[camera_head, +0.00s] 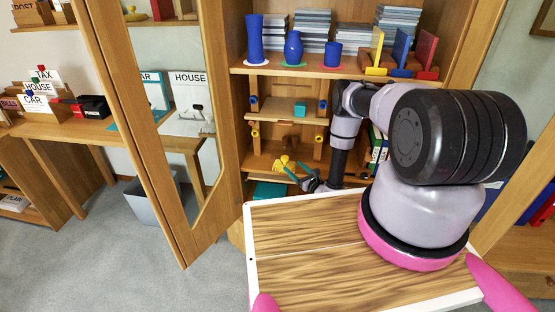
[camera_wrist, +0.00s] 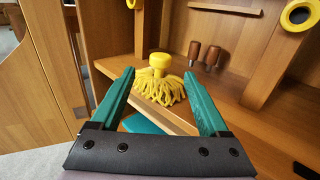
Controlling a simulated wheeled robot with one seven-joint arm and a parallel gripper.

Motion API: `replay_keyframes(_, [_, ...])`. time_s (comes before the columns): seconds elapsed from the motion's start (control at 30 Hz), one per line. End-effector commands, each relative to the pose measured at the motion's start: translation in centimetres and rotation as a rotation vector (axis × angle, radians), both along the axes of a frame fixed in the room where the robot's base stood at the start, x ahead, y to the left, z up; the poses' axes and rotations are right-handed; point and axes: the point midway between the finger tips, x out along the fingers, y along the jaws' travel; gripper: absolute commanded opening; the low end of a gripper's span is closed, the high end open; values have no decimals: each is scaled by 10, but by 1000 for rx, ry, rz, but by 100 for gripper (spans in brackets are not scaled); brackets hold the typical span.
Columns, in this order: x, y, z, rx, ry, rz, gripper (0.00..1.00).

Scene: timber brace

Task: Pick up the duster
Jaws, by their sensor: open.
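The duster is a yellow knob-handled mop head with stringy yellow strands. In the wrist view the duster (camera_wrist: 159,82) sits on a wooden shelf, just beyond and between the green fingertips. In the head view the duster (camera_head: 284,163) shows small on a lower cabinet shelf. My gripper (camera_wrist: 161,90) has two green fingers spread apart, with nothing held between them. In the head view my gripper (camera_head: 297,172) is beside the duster, close to it. Whether the fingers touch the strands cannot be told.
Two brown wooden handles (camera_wrist: 204,53) stand behind the duster to the right. Wooden posts with yellow rings (camera_wrist: 298,14) flank the shelf. A teal item (camera_wrist: 142,124) lies below. Blue vases (camera_head: 293,48) stand on the shelf above. The open cabinet door (camera_head: 188,215) is at left.

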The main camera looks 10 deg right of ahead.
Motion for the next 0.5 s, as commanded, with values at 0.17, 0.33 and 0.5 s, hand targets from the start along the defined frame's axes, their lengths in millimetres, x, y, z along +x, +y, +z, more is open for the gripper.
replay_keyframes(0.17, [17, 7, -3, -1, 0, -8, 78])
replay_keyframes(0.33, [40, 18, -3, -1, 0, -7, 78])
replay_keyframes(0.5, [51, 23, -3, -1, 2, -7, 78])
